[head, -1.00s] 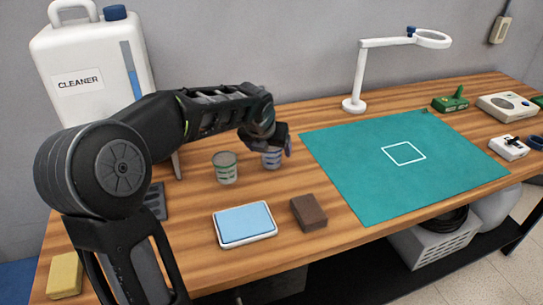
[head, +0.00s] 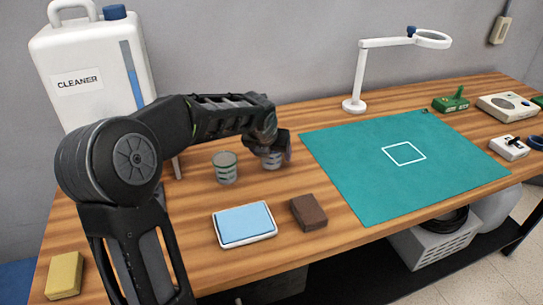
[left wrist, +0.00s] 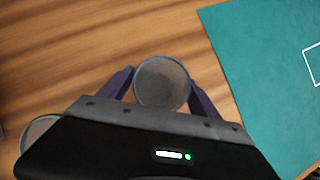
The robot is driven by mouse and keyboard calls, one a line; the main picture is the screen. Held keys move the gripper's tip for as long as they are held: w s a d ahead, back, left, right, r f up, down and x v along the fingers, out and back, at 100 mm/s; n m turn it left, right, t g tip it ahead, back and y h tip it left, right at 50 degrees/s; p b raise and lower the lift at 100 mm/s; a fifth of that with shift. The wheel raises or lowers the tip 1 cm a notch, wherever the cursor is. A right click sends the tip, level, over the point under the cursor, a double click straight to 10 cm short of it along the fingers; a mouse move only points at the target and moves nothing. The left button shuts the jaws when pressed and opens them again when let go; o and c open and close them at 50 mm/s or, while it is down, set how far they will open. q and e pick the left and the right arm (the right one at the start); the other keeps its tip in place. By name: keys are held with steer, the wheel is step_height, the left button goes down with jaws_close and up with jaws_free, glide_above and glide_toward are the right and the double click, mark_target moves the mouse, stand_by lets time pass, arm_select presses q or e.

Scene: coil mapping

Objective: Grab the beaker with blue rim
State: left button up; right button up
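The beaker with the blue rim (head: 272,161) stands upright on the wooden table, left of the teal mat. In the left wrist view this beaker (left wrist: 162,83) is seen from above, and its round mouth looks empty. My left gripper (head: 275,150) is over it, with one finger on either side. In the left wrist view the left gripper's fingers (left wrist: 162,78) are spread, with what look like slim gaps beside the beaker's wall. A second beaker, with a green rim (head: 225,167), stands just left of it. My right gripper is not in view.
The green-rimmed beaker is partly hidden behind my gripper body in the left wrist view (left wrist: 38,131). A blue-topped tray (head: 245,224) and a brown block (head: 308,212) lie in front. A white lamp (head: 355,103) stands behind the teal mat (head: 370,190).

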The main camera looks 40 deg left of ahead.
arm_select(q)
steer(key=c, duration=1.2)
steer(key=shift+o, duration=0.2)
steer(key=shift+r, duration=0.1)
step_height(320, 180, up, 10)
steer(key=p, duration=0.1)
